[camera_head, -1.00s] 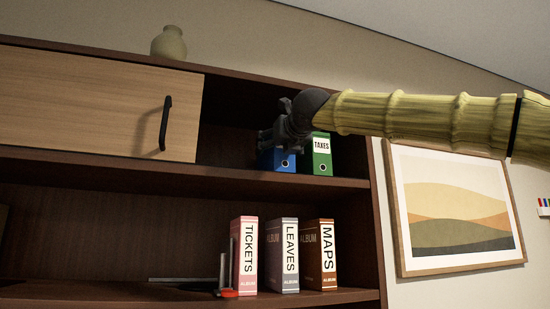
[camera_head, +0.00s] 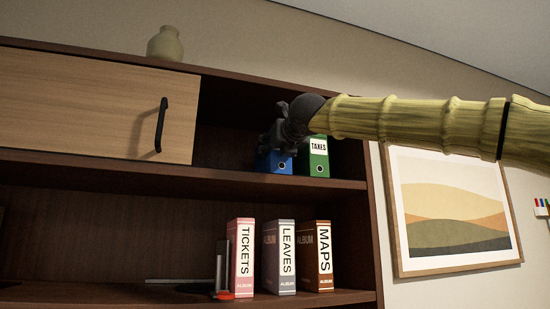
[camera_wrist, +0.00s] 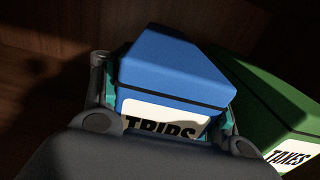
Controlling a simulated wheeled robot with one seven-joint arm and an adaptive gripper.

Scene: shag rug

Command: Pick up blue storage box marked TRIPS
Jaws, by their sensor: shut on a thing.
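The blue storage box marked TRIPS (camera_wrist: 172,72) fills the middle of the wrist view, its white label partly cut off by my gripper's body. It also shows in the head view (camera_head: 272,165), on the upper shelf, mostly hidden behind my gripper. My gripper (camera_head: 275,138) reaches into the open compartment from the right. In the wrist view, its fingers (camera_wrist: 165,103) lie on both sides of the box and are shut on it. I cannot tell whether the box is clear of the shelf.
A green binder marked TAXES (camera_head: 318,157) stands close to the right of the box. A sliding wooden door (camera_head: 90,100) covers the left of the upper shelf (camera_head: 230,173). TICKETS (camera_head: 241,260), LEAVES (camera_head: 280,257) and MAPS (camera_head: 317,256) albums stand below.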

